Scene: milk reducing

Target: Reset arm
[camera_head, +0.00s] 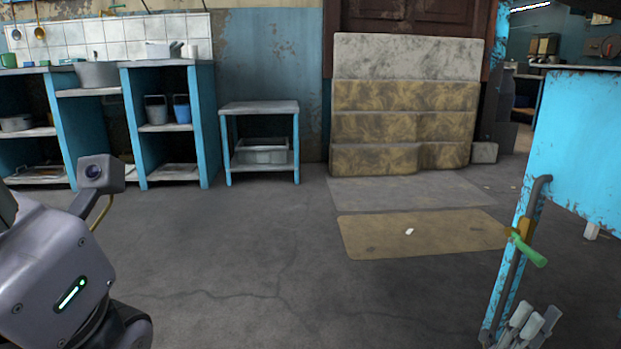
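My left arm (60,265) comes in at the lower left, with a small camera on a bracket above it. Its fingers are not visible. My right gripper (527,327) shows only in part at the bottom right, cut off by the lower edge. Its grey finger parts are close to the lower end of a rusty blue door or panel (580,150). I cannot tell whether it is open or shut, and nothing is clearly seen in it.
A dark handle bar and a green lever (528,250) are on the blue panel's edge. A small blue table (262,108) holds a grey bin (262,151) on its lower shelf. Blue shelving stands at the left. Steps (405,112) rise behind a mat (425,238). The middle floor is clear.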

